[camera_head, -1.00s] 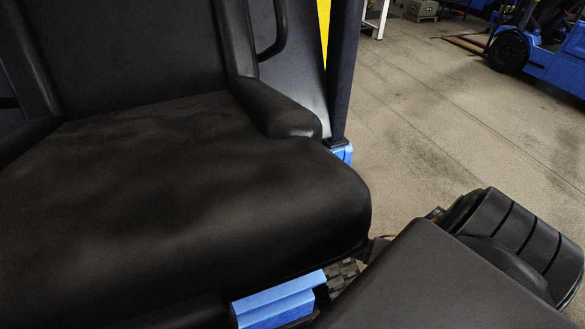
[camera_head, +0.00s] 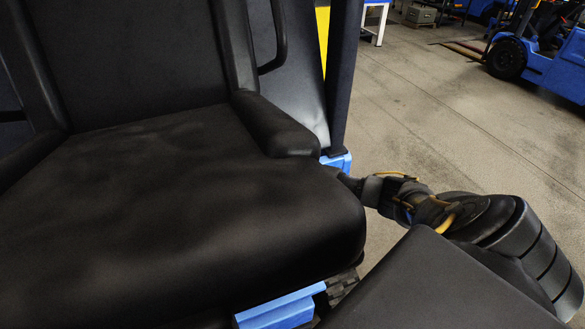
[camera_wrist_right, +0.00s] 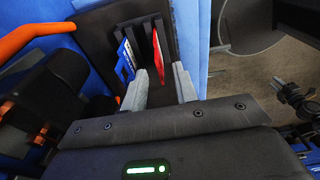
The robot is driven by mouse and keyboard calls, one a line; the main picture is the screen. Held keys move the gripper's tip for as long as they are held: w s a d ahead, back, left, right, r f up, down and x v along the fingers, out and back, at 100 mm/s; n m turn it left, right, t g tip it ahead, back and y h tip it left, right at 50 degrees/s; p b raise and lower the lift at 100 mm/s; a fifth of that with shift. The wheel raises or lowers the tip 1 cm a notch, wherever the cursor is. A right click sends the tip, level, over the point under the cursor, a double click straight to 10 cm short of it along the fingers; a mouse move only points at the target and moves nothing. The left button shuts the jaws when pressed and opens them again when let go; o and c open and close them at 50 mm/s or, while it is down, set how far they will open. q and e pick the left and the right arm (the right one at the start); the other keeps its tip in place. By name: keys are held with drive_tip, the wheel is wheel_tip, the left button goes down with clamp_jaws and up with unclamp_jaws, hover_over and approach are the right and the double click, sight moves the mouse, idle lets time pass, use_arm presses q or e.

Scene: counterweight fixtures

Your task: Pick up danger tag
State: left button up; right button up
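A thin red tag (camera_wrist_right: 157,54), seen nearly edge-on, stands against a dark panel (camera_wrist_right: 128,30) in the right wrist view. I take it for the danger tag, but cannot read it. A blue-and-white tag (camera_wrist_right: 126,58) hangs to its left. My right gripper (camera_wrist_right: 159,70) has its two grey fingers apart, with the red tag between and just beyond their tips. I cannot tell if they touch it. In the head view, my right wrist reaches beside the black seat and the gripper's fingers are hidden. The tags do not show there. My left gripper is not in view.
The black seat (camera_head: 190,210) and its armrest (camera_head: 275,125) fill the left of the head view. In the wrist view, an orange bar (camera_wrist_right: 35,40) is at upper left. Open concrete floor (camera_head: 430,110) and a blue forklift (camera_head: 550,60) lie beyond.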

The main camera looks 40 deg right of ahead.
drive_tip(key=shift+a+f, duration=0.2)
drive_tip(key=shift+f, duration=3.05)
drive_tip(key=shift+w, duration=0.1)
clamp_jaws()
